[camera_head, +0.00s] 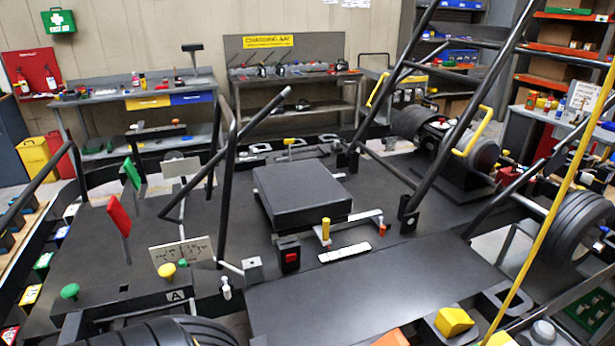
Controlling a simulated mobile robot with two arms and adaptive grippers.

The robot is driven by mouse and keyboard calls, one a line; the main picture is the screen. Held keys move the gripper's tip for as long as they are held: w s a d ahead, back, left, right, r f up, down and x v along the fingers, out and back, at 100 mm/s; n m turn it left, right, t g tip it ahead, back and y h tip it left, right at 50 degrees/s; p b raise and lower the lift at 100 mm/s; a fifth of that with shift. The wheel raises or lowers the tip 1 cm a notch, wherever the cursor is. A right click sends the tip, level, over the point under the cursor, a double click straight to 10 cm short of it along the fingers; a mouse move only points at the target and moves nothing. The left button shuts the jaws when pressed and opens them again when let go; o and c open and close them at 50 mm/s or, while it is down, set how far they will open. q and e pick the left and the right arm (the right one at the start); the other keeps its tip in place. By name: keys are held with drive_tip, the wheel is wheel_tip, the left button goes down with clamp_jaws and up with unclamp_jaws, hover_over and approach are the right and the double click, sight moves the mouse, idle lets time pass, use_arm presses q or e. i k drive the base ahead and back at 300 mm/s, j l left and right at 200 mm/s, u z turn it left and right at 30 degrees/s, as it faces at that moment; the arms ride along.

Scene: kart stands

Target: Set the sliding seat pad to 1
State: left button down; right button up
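The seat pad (300,188) is a thick black square block on the kart's dark floor, near the middle of the head view. A yellow upright knob (326,229) stands at its front edge, beside a grey bracket (362,219). A white strip (345,252) with small dark marks lies just in front of the knob. The marks are too small to read, so I cannot tell which position the pad is at. Neither of my grippers is in view.
Black frame tubes (455,105) rise around the pad. A black box with a red button (290,256) stands at its front left. Red (118,213) and green (132,173) pedals are further left. The dark floor panel (370,290) in front is mostly clear.

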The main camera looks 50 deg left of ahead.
sight(300, 196)
drive_tip(key=u, duration=1.55)
